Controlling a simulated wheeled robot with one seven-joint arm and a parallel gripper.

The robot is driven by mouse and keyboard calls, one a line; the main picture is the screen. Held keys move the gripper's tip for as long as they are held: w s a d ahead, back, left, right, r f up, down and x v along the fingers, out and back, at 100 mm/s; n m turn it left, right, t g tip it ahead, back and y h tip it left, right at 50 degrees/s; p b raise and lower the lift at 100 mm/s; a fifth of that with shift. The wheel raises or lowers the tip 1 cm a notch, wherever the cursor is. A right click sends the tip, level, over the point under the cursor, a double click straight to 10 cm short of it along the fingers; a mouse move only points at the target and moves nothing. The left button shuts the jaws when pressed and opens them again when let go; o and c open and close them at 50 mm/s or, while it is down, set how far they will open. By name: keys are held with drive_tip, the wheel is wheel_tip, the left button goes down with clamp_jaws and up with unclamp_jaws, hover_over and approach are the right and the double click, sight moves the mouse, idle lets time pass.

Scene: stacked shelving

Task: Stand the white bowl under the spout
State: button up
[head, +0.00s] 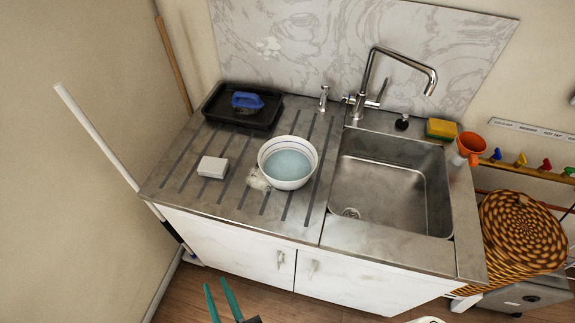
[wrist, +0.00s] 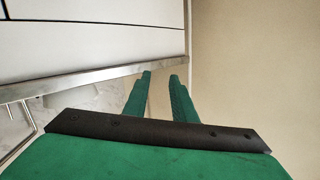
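The white bowl (head: 288,165) stands upright on the ribbed drainboard, left of the sink. It has a thin blue line near the rim and a pale blue inside. The spout (head: 430,85) is the end of a tall chrome tap behind the sink basin (head: 385,190), to the right of the bowl. My gripper (head: 220,292) has green fingers and is low in front of the cabinet, well away from the bowl. In the wrist view its fingers (wrist: 162,82) are apart with nothing between them.
A crumpled clear thing (head: 257,180) lies against the bowl's left side. A white block (head: 213,167) lies farther left. A black tray (head: 240,108) holds a blue brush. A yellow sponge (head: 441,129) and an orange cup (head: 469,147) are right of the tap. The basin looks empty.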

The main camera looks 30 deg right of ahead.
drive_tip(key=w+r+n+t+y, duration=0.1)
drive_tip(key=w+r, duration=0.4)
drive_tip(key=w, duration=0.4)
drive_tip(key=w+r+t+y, duration=0.1)
drive_tip(key=w+r, duration=0.4)
drive_tip(key=w, duration=0.4)
drive_tip(key=w+d+r+n+g+y, duration=0.1)
drive_tip(key=w+d+r+n+y, duration=0.1)
drive_tip(key=w+r+n+y, duration=0.35)
drive_tip(key=w+d+r+n+g+y, duration=0.2)
drive_tip(key=w+r+n, duration=0.35)
drive_tip(key=r, duration=0.35)
drive_tip(key=n+g+h, duration=0.8)
drive_tip(key=g+h, duration=0.1)
drive_tip(key=g, duration=0.3)
approach(301, 179)
drive_tip(key=d+f, duration=0.1)
drive_tip(key=shift+y, duration=0.25)
drive_tip(key=shift+x, duration=5.3)
drive_tip(key=shift+w+r, duration=0.1)
clamp_jaws()
